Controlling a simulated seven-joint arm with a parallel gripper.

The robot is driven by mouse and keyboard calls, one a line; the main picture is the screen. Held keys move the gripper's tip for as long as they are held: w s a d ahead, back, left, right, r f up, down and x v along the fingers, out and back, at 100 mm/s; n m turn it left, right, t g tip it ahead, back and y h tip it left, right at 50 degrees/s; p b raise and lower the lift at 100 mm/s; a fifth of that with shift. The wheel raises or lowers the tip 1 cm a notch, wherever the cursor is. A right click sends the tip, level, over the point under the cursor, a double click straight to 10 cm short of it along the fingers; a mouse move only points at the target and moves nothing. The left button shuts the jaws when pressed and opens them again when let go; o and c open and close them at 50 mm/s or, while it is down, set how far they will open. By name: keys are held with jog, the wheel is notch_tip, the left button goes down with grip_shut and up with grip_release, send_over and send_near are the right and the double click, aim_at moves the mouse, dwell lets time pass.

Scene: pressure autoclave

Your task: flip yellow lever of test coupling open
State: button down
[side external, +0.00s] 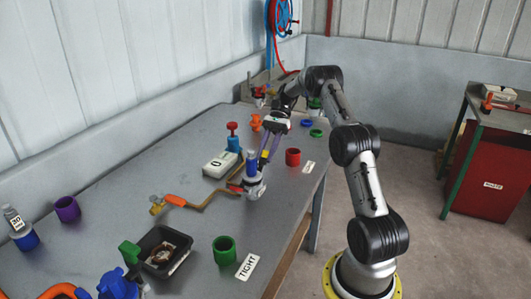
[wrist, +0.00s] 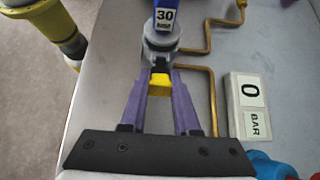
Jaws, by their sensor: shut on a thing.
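The test coupling (wrist: 160,45) is a grey metal fitting with a blue part labelled 30 (wrist: 165,17) seated in it. In the side view the coupling (side external: 254,187) stands upright on the table. Its yellow lever (wrist: 159,84) sticks out toward my wrist, between my purple fingers. My gripper (wrist: 161,76) is shut on the yellow lever, with a fingertip on each side of it. In the side view my gripper (side external: 266,160) reaches down to the coupling from behind; the lever is hard to make out there.
A brass pipe (side external: 205,204) with an orange-handled valve (side external: 175,200) runs to the coupling. A gauge block reading 0 (side external: 220,164) sits close by. A red cup (side external: 293,157), a green cup (side external: 224,249) and a black tray (side external: 148,261) stand on the table.

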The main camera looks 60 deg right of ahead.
dwell(0.4)
jog(key=c, duration=0.6)
grip_release()
jog(key=shift+c, duration=0.2)
jog(key=shift+d+r, duration=0.15)
jog(key=shift+d, duration=0.15)
notch_tip(320, 180, up, 8)
jog(key=d, duration=0.1)
jog(key=shift+d+r, duration=0.2)
jog(key=shift+d, duration=0.15)
